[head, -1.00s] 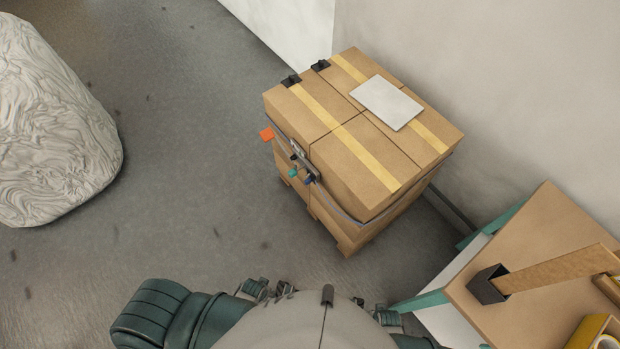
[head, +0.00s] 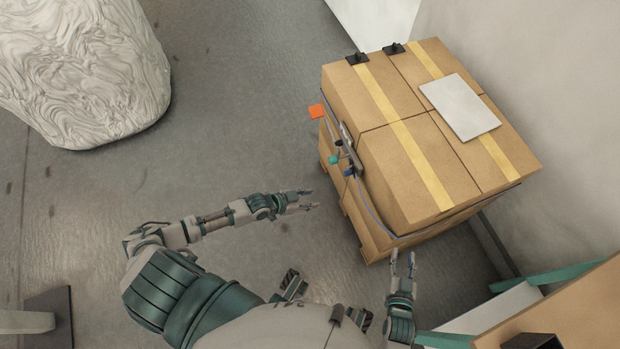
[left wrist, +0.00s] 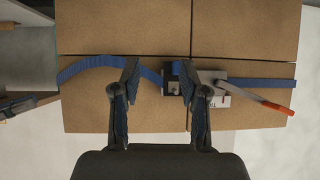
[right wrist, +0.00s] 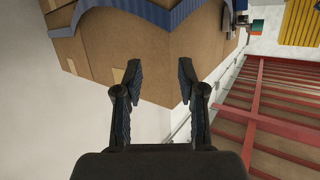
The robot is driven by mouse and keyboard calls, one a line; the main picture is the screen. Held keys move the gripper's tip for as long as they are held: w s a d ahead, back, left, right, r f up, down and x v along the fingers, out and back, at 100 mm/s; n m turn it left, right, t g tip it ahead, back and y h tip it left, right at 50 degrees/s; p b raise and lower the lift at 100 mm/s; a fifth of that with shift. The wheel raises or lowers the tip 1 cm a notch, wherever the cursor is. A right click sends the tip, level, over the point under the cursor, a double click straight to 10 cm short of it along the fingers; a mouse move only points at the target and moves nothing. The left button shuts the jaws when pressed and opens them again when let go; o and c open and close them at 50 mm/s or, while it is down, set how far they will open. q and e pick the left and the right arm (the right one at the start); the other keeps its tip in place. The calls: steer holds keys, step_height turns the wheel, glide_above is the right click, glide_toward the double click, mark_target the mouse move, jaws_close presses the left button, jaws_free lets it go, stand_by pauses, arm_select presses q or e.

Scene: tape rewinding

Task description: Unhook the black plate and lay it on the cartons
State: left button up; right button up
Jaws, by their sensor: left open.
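The cartons (head: 390,150) stand stacked on a pallet, with yellow tape along their tops. Two small black plates, one on the left (head: 357,58) and one to its right (head: 393,48), sit at the far top edge; I cannot tell how they are hooked. A blue strap (head: 366,208) runs around the cartons through a metal tensioner (head: 350,150). My left gripper (head: 306,199) is open and empty, left of the cartons and apart from them; its wrist view shows the strap and tensioner (left wrist: 212,86) beyond the fingers. My right gripper (head: 402,258) is open and empty near the cartons' front corner.
A light grey sheet (head: 460,106) lies on the carton tops. A wooden-topped bench (head: 575,310) stands at lower right, and a wrapped white bulk (head: 85,75) at upper left. The floor between is clear.

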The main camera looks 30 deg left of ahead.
arm_select(q)
step_height(320, 180, up, 2)
steer(key=w+a+h+b, duration=0.2)
steer(key=b, duration=0.2)
steer(key=t, duration=0.1)
glide_toward(349, 170)
steer(key=f, duration=0.2)
steer(key=b+x, duration=0.1)
steer(key=x, duration=0.7)
steer(key=shift+s, duration=0.1)
steer(key=shift+m, duration=0.3)
arm_select(e)
step_height(349, 170, up, 19)
steer(key=s+m+t+y, duration=0.1)
steer(key=s+t, duration=0.1)
steer(key=t, duration=0.6)
steer(key=shift+s+t+y, duration=0.15)
steer(key=shift+t+y, duration=0.25)
steer(key=shift+d+f, duration=0.1)
arm_select(q)
jaws_close()
